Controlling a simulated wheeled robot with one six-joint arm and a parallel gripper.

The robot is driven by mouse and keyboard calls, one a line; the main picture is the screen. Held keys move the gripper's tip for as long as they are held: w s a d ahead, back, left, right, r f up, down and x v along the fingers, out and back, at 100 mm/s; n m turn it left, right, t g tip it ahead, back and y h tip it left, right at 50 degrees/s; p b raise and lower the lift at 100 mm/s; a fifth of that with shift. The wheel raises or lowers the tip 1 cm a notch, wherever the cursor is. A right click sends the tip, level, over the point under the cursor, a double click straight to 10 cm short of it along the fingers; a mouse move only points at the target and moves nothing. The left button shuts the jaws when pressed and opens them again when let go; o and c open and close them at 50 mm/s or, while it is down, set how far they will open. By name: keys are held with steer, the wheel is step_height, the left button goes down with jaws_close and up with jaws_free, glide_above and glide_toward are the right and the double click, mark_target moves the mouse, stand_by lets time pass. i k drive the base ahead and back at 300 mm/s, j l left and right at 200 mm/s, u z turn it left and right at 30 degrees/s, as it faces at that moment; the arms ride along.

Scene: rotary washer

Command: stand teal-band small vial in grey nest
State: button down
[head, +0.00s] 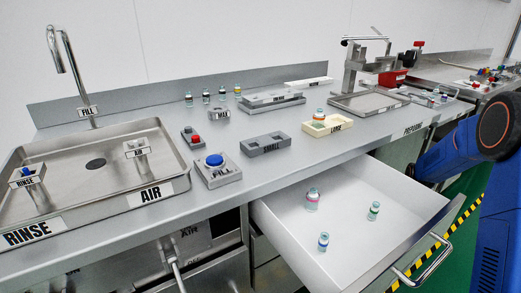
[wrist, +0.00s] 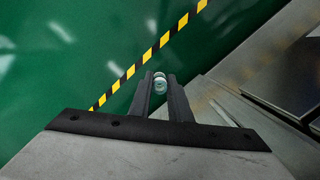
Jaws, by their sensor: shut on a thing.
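My gripper (wrist: 160,86) shows in the wrist view, its two fingers shut on a small clear glass vial (wrist: 160,78) at their tips, above the green floor. The vial's band is too small to make out. The head view does not show my gripper. The grey nest (head: 265,151), a block labelled SMALL with square pockets, sits on the counter in the head view. Its pockets look empty. In the open drawer stand a larger vial with a reddish band (head: 312,200), a small vial with a dark or teal band (head: 374,211) and a small blue-banded vial (head: 323,242).
The white drawer (head: 285,226) is pulled out below the counter. A cream nest labelled LARGE (head: 334,128) holds a vial. Several vials stand at the back near the WAX block (head: 221,114). A blue button box (head: 214,172) and sink (head: 60,175) are left.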

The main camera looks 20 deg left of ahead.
mark_target(253, 149)
steer(key=i+l+u, duration=0.3)
steer(key=l, duration=0.7)
steer(key=l+u, duration=0.25)
steer(key=l, duration=0.7)
